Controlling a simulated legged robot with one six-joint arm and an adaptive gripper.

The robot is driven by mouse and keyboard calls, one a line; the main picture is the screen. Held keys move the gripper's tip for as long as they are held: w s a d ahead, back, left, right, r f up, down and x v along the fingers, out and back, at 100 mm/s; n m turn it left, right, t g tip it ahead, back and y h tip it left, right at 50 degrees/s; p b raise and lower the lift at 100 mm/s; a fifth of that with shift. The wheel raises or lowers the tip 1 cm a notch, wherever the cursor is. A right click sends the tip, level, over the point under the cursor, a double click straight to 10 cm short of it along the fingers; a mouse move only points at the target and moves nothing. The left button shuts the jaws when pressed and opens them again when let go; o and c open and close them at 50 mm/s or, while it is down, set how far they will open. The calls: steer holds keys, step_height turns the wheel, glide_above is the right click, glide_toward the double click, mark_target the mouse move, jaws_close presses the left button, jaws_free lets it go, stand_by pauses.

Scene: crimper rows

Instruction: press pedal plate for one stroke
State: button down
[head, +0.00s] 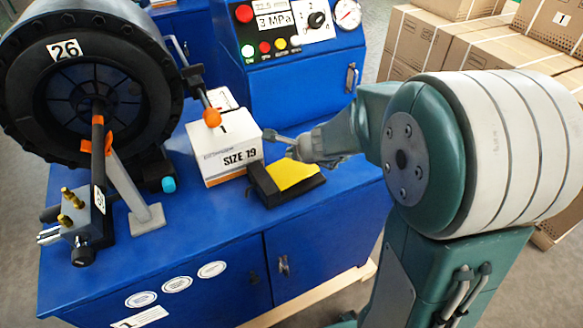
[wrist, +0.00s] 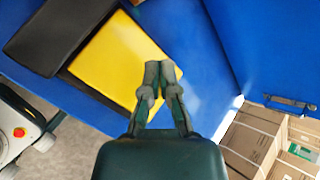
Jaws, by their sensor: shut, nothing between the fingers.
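The pedal plate is a yellow plate (head: 292,177) in a black housing, on the blue cabinet top near its front right edge. In the wrist view the yellow plate (wrist: 118,58) lies beyond and left of my fingertips, with its black cover (wrist: 62,32) at upper left. My gripper (head: 268,140) reaches in from the right in the head view, its fingers above the back of the pedal. In the wrist view my gripper (wrist: 160,70) is shut and empty, its fingertips at the plate's right edge in the picture. I cannot tell whether they touch it.
A white box marked SIZE 19 (head: 222,146) stands just left of the pedal. The large black crimper head (head: 75,85) is at left. A blue control panel (head: 295,35) stands behind. Cardboard boxes (head: 455,60) are stacked at right.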

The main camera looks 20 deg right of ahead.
steer(key=shift+a+r, duration=0.1)
steer(key=shift+r, duration=0.95)
stand_by(0.9)
steer(key=shift+s+r, duration=0.1)
steer(key=shift+r, duration=0.05)
steer(key=s+a+r+n+g+y, duration=0.1)
steer(key=s+a+r+n, duration=0.4)
steer(key=s+r+n, duration=0.5)
steer(key=s+d+n+g+h, duration=0.1)
steer(key=s+d+n, duration=0.1)
steer(key=s+n, duration=0.4)
steer(key=s+d+n+g+h, duration=0.1)
steer(key=s+d+n+h, duration=0.1)
steer(key=s+n, duration=0.4)
steer(key=s, duration=0.3)
steer(key=shift+s+d+f+h, duration=0.25)
steer(key=shift+d+f+h, duration=0.05)
steer(key=shift+d+f, duration=0.1)
